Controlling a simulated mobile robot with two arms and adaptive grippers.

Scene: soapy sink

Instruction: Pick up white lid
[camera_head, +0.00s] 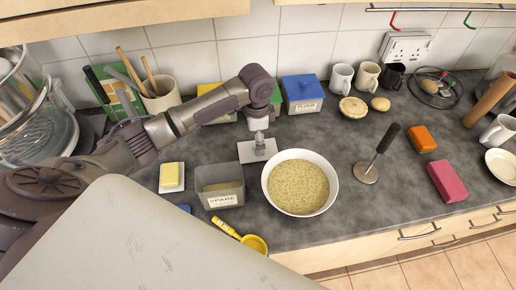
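The white lid (250,152) is a flat, pale square piece near the middle of the view, between the grey open container and the white bowl, towards the back. My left arm comes in from the left, and its gripper (259,139) points down directly over the lid. The fingertips are small and grey and appear to meet or nearly meet the middle of the lid. Whether they grip it is too small to tell, as is whether the lid rests on the counter. My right gripper is not in view.
A grey open labelled container (221,199) and a white bowl of grain (329,190) stand in front of the lid. A blue-lidded flour box (302,105) is behind, right. Butter (171,176) lies left.

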